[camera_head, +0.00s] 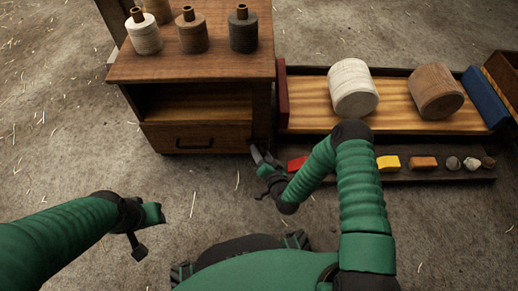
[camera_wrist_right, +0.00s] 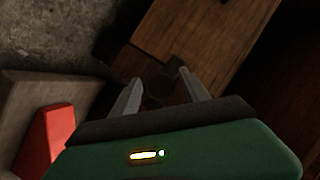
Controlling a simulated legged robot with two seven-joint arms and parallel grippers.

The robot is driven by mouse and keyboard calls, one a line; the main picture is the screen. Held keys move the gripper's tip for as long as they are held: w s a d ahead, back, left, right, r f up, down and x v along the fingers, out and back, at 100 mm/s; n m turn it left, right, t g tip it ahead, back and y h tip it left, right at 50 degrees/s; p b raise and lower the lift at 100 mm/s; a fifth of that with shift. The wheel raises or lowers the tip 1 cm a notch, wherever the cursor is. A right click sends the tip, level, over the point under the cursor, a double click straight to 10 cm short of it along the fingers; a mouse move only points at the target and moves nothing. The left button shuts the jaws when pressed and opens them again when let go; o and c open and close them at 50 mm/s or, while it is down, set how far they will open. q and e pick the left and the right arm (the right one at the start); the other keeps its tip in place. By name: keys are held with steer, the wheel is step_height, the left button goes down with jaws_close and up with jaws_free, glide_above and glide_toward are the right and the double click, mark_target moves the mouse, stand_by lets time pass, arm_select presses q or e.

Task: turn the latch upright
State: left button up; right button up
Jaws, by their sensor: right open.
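My right gripper (camera_head: 262,160) is at the lower right corner of the wooden cabinet (camera_head: 205,138), low and close to it. In the right wrist view its two fingers (camera_wrist_right: 160,92) are apart. A dark piece (camera_wrist_right: 162,84), perhaps the latch, shows between and just beyond the fingertips, against the wooden cabinet (camera_wrist_right: 205,40). It is too dark to tell its angle or whether the fingers touch it. My left gripper (camera_head: 145,230) hangs over bare floor at the left, away from the cabinet; its jaw opening is unclear.
The cabinet has a drawer with a dark handle (camera_head: 194,143) and several spools on top. To the right, a wooden tray (camera_head: 305,100) bears two large rolls. A low dark shelf (camera_head: 440,174) in front holds small coloured blocks, including a red one (camera_wrist_right: 48,135). The floor at left is clear.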

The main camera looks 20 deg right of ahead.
jaws_close()
stand_by(0.3)
